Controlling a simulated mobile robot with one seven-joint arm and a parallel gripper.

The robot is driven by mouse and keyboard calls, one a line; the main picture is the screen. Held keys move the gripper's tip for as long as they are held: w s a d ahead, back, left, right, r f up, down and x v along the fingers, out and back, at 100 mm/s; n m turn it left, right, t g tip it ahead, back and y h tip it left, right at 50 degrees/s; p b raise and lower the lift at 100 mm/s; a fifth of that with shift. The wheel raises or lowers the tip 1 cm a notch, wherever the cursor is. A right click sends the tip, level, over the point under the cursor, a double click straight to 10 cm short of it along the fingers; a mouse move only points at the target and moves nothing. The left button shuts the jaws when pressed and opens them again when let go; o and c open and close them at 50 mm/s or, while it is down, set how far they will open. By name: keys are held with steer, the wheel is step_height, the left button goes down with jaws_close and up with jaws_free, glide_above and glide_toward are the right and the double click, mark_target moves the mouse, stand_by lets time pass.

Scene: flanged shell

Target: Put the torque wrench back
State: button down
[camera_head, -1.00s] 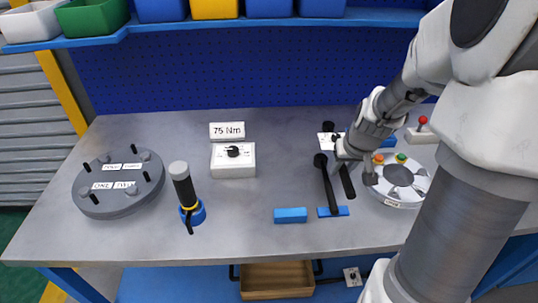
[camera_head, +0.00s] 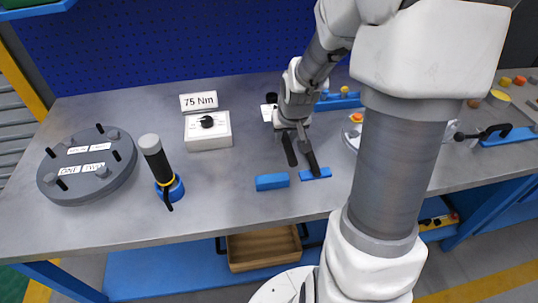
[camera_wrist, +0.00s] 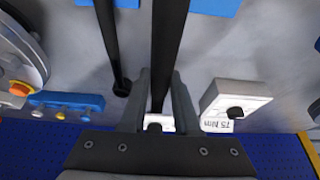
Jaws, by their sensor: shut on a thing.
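My gripper (camera_head: 291,130) is shut on a long black bar (camera_head: 289,149), apparently the torque wrench, over the middle of the bench. In the wrist view the bar (camera_wrist: 168,45) runs between the fingers (camera_wrist: 160,92) and out of the top edge. A second, thinner black tool (camera_head: 309,156) with a round end lies just right of it, reaching a blue block (camera_head: 316,174); it also shows in the wrist view (camera_wrist: 108,40). Another blue block (camera_head: 272,181) to the left is bare. My gripper hides the held bar's far end in the head view.
A white dial box (camera_head: 208,131) and a 75 Nm sign (camera_head: 198,101) stand to the left. A black cylinder (camera_head: 155,160) stands in a blue ring near a grey flanged disc (camera_head: 88,165). My arm hides part of the right side.

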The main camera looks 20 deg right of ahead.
steer(key=a, duration=0.1)
steer(key=w+a+f+b, duration=0.1)
steer(key=w+a+f, duration=0.1)
steer(key=shift+w+a+f, duration=0.15)
steer(key=shift+a+f, duration=0.1)
steer(key=shift+f+b, duration=0.8)
steer(key=shift+f, duration=1.25)
steer(key=c, duration=0.6)
jaws_free()
steer(key=shift+c, duration=0.2)
steer(key=shift+s+r, duration=0.2)
steer(key=shift+r, duration=0.25)
steer(key=p+v, duration=0.3)
steer(key=v, duration=0.8)
steer(key=shift+p, duration=0.3)
steer(key=shift+s+a+r, duration=0.15)
steer(key=shift+r, duration=0.05)
